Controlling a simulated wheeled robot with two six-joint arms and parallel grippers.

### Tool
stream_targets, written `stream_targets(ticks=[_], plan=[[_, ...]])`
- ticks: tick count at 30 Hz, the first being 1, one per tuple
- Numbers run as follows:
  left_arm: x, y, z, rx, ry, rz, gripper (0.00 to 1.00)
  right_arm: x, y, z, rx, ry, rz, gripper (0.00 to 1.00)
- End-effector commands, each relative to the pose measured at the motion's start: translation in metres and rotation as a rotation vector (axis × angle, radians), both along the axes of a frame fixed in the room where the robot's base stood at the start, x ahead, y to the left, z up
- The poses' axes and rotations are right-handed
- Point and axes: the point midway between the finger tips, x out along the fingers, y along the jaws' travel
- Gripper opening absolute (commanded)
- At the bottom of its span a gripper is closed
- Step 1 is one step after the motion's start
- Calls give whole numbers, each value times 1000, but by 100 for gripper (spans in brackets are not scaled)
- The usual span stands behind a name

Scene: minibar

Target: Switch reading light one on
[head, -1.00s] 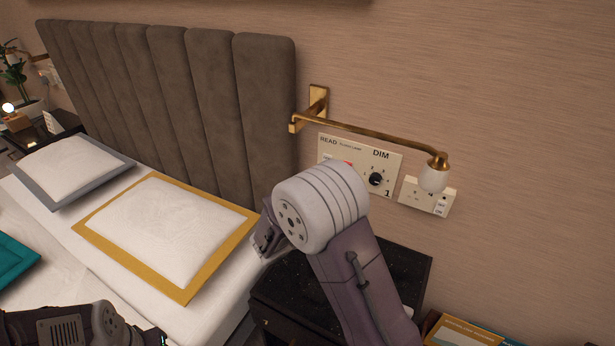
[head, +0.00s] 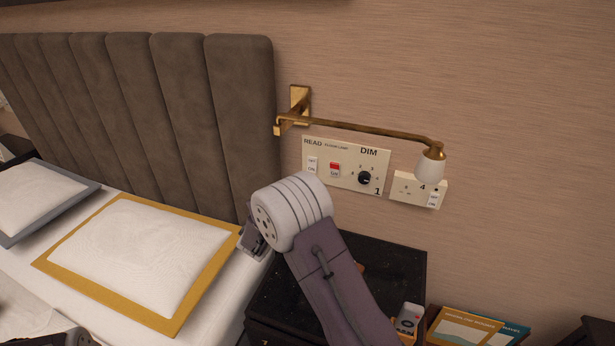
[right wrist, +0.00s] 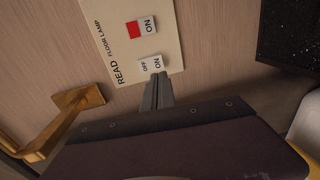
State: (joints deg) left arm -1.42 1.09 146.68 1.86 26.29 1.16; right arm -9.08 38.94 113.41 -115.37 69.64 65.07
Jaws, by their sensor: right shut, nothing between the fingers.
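The cream wall panel (head: 348,187), marked READ, FLOOR LAMP, DIM and 1, is beside the headboard. Its white READ switch (head: 312,165) is at the left end, beside a red floor lamp switch (head: 335,170) and a black dimmer knob (head: 364,178). The brass wall light's white shade (head: 430,166) shows no clear glow. In the right wrist view, my right gripper (right wrist: 160,80) is shut and empty, its tips at the ON end of the READ switch (right wrist: 151,64). I cannot tell whether they touch.
A black nightstand (head: 384,258) stands below the panel, with a remote (head: 409,318) on it. The bed with its yellow-edged pillow (head: 140,260) is at left. A socket plate (head: 418,190) is right of the panel. The brass arm (head: 365,127) spans above it.

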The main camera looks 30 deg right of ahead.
Motion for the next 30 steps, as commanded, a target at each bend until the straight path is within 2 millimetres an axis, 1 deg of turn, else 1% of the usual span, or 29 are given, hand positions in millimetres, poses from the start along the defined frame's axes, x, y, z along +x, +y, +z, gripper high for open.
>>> stream_targets(ticks=[1,6,9,12,16,25,26,28,29,30], plan=[[0,0,-1,0,0,0,0,6,-10,-2,-1,-1,-5,0],[0,0,-3,0,0,0,0,29,-36,-6,0,-1,-4,0],[0,0,-4,0,0,0,0,39,-48,-8,-2,0,-2,0],[0,0,-4,0,0,0,0,46,-55,-10,0,0,-1,0],[0,0,-4,0,0,0,0,50,-60,-10,-1,1,0,0],[0,0,-4,0,0,0,0,51,-60,-10,-1,0,0,0],[0,0,-6,0,0,0,0,51,-60,-11,-2,-1,0,0],[0,0,-16,0,0,0,0,52,-61,-16,-10,-7,1,0],[0,0,-23,0,0,0,0,52,-61,-18,-15,-13,1,0],[0,0,-33,0,0,0,0,53,-62,-22,-25,-23,1,0]])
